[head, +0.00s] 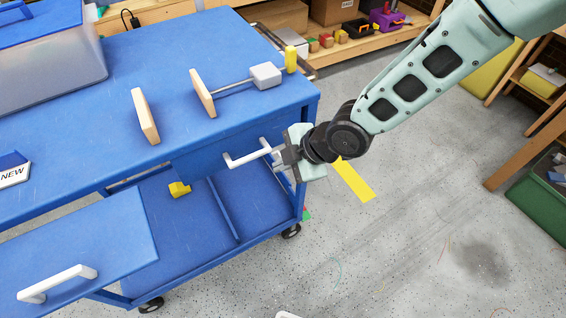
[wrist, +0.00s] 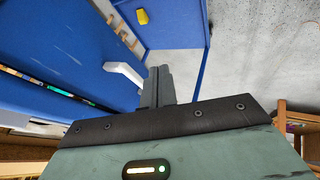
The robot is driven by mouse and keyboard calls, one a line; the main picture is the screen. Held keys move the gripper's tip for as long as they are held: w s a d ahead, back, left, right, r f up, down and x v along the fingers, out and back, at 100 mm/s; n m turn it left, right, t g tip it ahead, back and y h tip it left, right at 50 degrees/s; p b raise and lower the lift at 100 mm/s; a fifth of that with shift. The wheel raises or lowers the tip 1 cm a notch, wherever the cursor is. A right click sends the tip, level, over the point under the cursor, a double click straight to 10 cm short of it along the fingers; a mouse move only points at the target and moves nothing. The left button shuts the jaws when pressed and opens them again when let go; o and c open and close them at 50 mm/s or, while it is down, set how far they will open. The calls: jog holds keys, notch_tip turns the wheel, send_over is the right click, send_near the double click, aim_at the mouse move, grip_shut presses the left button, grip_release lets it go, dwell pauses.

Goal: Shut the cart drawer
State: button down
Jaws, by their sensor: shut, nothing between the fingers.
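The blue cart (head: 180,75) has a drawer front (head: 205,160) under its top, with a white bar handle (head: 250,155). This front looks close to the cart body, but I cannot tell whether a gap is left. Another blue panel (head: 100,235) with a white handle (head: 57,283) juts out at lower left; its inside is not visible. In the wrist view, the shut fingers (wrist: 160,72) are beside the white handle (wrist: 124,72); contact is unclear.
On the cart top are a clear bin (head: 50,70), two wooden blocks (head: 145,115) and a grey piece on a rod (head: 265,75). A yellow object (head: 179,189) is on the lower shelf. Wooden shelving (head: 545,80) stands at right. The floor (head: 400,235) between is mostly clear.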

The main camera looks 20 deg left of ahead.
jog(key=v, duration=1)
jog(key=shift+s+d, duration=0.3)
jog(key=s+d+r+m+h, duration=0.2)
jog(key=s+d+r+m, duration=0.2)
jog(key=d+m, duration=0.2)
jog(key=s+d+r+m+h, duration=0.2)
jog(key=s+d+r+m, duration=0.2)
jog(key=d, duration=0.4)
jog(key=s+d+r+m+h, duration=0.2)
jog(key=s+d+m, duration=0.3)
jog(key=d+m, duration=0.3)
jog(key=shift+s+r+m+h, duration=0.2)
jog(key=shift+r+m+h, duration=0.25)
jog(key=shift+r, duration=0.45)
